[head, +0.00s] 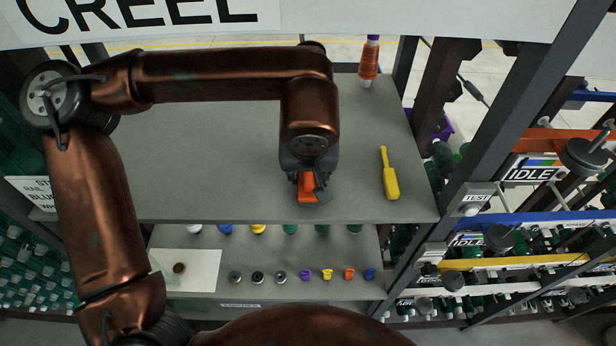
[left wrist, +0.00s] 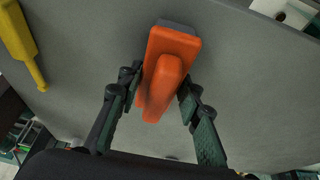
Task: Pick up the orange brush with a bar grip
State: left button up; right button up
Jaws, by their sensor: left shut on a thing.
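The orange brush (left wrist: 165,68) has a block-shaped body with a raised bar grip and a dark grey edge at its far end. In the head view the brush (head: 306,190) shows partly, on the grey upper shelf (head: 215,160); my left arm and gripper hide the rest. My left gripper (head: 314,182) points down at it. In the left wrist view my left gripper (left wrist: 160,92) has one finger on each side of the brush, shut on it. I cannot tell whether the brush is lifted clear of the shelf. My right gripper is not in view.
A yellow tool with a thin handle (head: 389,175) lies to the right of the brush. An orange-wound spool (head: 369,60) stands at the back right of the shelf. A lower shelf (head: 330,285) holds several small coloured pieces. Dark rack posts (head: 500,135) rise at right.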

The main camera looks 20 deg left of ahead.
pick_arm(q)
jog(key=c, duration=0.4)
jog(key=shift+o, duration=0.2)
jog(key=shift+r, duration=0.15)
jog(key=shift+r, duration=0.6)
jog(key=s+r, duration=0.3)
jog(key=r, duration=0.2)
jog(key=s+r+b, duration=0.1)
jog(key=s+r, duration=0.1)
jog(key=r, duration=0.1)
jog(key=shift+s+d, duration=0.1)
jog(key=shift+s, duration=0.2)
jog(key=s+r+b, duration=0.1)
jog(key=s+r, duration=0.2)
jog(key=s, duration=0.5)
jog(key=shift+s+r, duration=0.25)
jog(key=shift+r, duration=0.05)
jog(key=shift+d, duration=0.1)
